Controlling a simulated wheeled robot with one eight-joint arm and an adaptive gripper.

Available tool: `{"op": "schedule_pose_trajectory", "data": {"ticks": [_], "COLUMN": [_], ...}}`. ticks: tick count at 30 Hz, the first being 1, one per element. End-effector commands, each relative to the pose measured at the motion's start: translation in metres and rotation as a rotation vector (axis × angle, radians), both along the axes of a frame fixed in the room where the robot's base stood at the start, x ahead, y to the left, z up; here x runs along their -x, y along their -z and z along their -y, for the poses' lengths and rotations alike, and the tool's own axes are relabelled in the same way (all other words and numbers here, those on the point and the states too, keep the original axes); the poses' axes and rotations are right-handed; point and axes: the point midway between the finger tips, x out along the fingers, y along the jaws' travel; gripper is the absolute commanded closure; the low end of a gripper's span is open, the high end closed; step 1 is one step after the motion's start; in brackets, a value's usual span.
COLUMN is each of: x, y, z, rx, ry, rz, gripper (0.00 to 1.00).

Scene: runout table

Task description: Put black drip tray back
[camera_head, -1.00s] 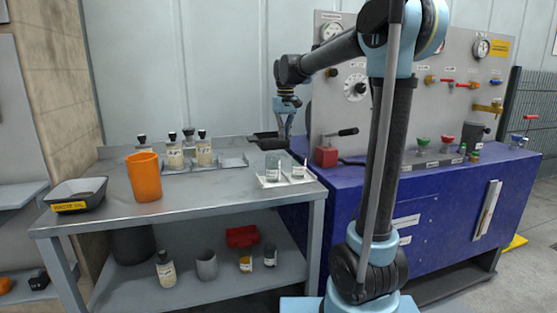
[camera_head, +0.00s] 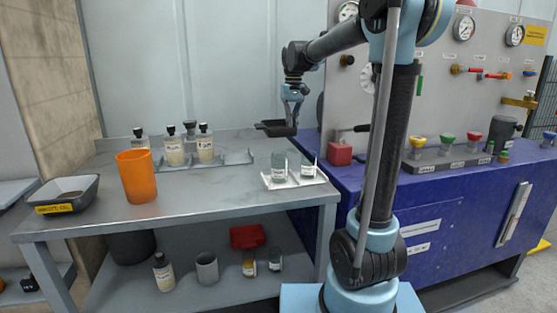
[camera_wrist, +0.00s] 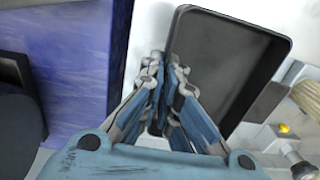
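The black drip tray (camera_head: 276,130) hangs from my gripper (camera_head: 293,103) in the head view, above the back right corner of the steel bench (camera_head: 220,205). In the wrist view, my gripper (camera_wrist: 166,75) is shut on one rim of the tray (camera_wrist: 225,60). The tray extends to the right of the fingers, and its flat inside looks empty. In the head view the tray is seen nearly edge-on, clear of the bench top as far as I can tell.
An orange cup (camera_head: 137,177) and a dark tray with a yellow label (camera_head: 64,194) stand on the bench's left. Several bottles (camera_head: 174,147) stand in a rack behind. A white tray with jars (camera_head: 294,178) is near the right edge. The blue cabinet (camera_head: 430,210) adjoins right.

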Motion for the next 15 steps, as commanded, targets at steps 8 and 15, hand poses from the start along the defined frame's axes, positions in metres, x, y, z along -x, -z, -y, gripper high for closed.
{"op": "schedule_pose_trajectory", "data": {"ticks": [8, 15], "x": [-0.001, -0.001], "y": [0.031, 0.057], "z": [0.002, 0.003], "rx": [0.0, 0.0], "ry": [0.004, 0.004], "rz": [0.0, 0.0], "gripper": [1.0, 1.0]}}
